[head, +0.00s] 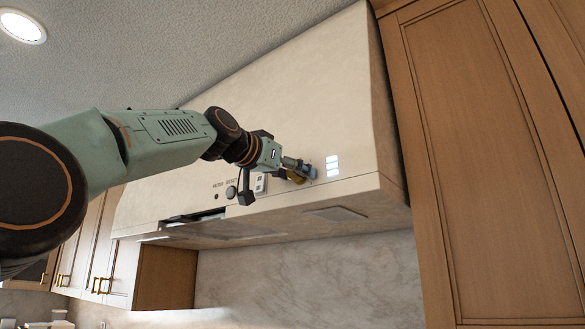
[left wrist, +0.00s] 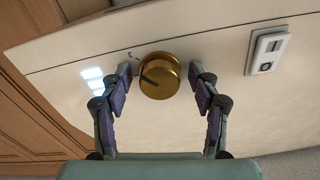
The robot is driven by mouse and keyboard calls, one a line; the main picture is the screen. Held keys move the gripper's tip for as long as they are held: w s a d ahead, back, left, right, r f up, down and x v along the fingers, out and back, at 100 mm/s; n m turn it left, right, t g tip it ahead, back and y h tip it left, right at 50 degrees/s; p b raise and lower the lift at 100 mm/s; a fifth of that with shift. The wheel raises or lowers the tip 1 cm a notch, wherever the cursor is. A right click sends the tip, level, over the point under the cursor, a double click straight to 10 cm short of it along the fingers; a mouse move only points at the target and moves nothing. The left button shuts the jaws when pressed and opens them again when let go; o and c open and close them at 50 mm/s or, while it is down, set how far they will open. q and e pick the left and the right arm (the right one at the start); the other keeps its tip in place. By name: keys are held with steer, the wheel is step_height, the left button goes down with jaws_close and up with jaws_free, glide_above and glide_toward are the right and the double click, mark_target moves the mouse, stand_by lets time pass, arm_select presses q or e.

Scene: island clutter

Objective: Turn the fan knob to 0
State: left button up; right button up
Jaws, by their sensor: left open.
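The fan knob (left wrist: 160,76) is a round brass knob on the front face of the pale range hood (head: 300,90). A dark pointer line crosses its face in the left wrist view. My left gripper (left wrist: 160,80) is open, with one finger on each side of the knob; small gaps seem to show between the pads and the knob. In the head view my left gripper (head: 301,171) is up against the hood's lower front, and the knob (head: 296,177) is mostly hidden behind its fingers. My right gripper is not in view.
Lit white indicators (head: 333,166) sit right of the knob in the head view. A switch panel (head: 260,184) and a small round button (head: 231,192) are to its left. Wooden cabinets (head: 480,150) stand at the right, and more hang at the lower left.

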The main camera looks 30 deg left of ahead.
arm_select(q)
steer(key=shift+w+d, duration=0.1)
steer(key=shift+s+r, duration=0.1)
steer(key=shift+s, duration=0.25)
steer(key=shift+c, duration=0.8)
steer(key=shift+s+r, duration=0.1)
steer(key=shift+s, duration=0.2)
steer(key=c, duration=0.3)
steer(key=shift+w, duration=0.2)
steer(key=c, duration=0.7)
